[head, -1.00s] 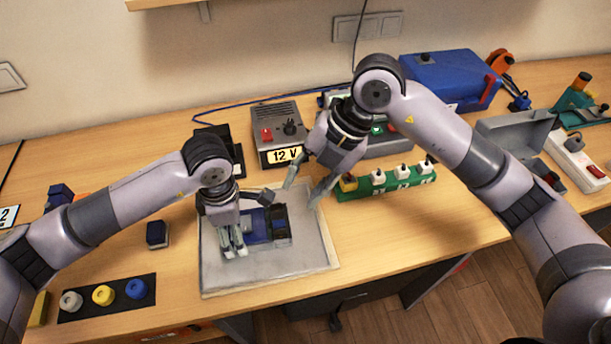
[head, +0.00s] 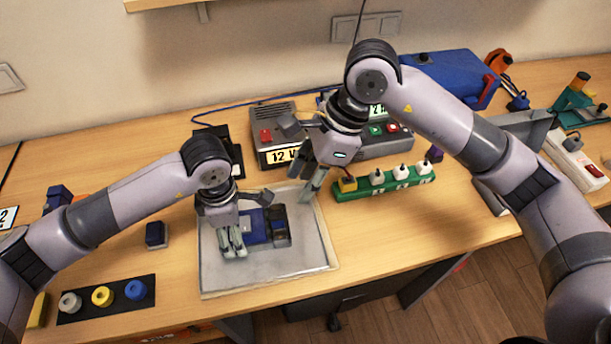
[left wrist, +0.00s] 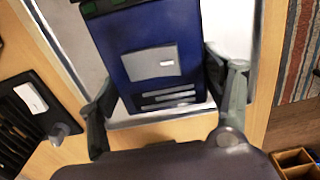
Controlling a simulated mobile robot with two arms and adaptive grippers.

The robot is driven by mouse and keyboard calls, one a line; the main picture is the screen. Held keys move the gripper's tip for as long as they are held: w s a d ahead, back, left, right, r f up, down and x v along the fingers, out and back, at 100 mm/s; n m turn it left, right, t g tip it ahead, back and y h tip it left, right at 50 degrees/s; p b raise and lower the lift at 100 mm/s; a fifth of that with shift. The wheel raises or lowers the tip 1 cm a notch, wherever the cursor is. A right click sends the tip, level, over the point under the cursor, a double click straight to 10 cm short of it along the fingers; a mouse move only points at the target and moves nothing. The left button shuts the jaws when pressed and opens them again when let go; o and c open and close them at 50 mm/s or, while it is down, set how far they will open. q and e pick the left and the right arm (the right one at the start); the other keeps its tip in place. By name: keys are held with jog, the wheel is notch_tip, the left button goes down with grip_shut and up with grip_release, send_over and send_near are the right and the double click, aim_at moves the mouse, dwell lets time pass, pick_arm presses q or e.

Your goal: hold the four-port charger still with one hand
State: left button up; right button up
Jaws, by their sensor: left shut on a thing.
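In the left wrist view, one finger stands on each side of the blue device (left wrist: 152,60).
The grey tray (head: 312,262) lies at the table's front edge. A 12 V supply (head: 275,135) stands behind it. A black mat with white, yellow and blue knobs (head: 105,299) lies at front left. A white power strip (head: 577,160) is far right.

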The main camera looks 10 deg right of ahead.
aim_at(278, 223)
jog(key=x, duration=1.2)
grip_shut()
dwell(0.3)
dwell(0.4)
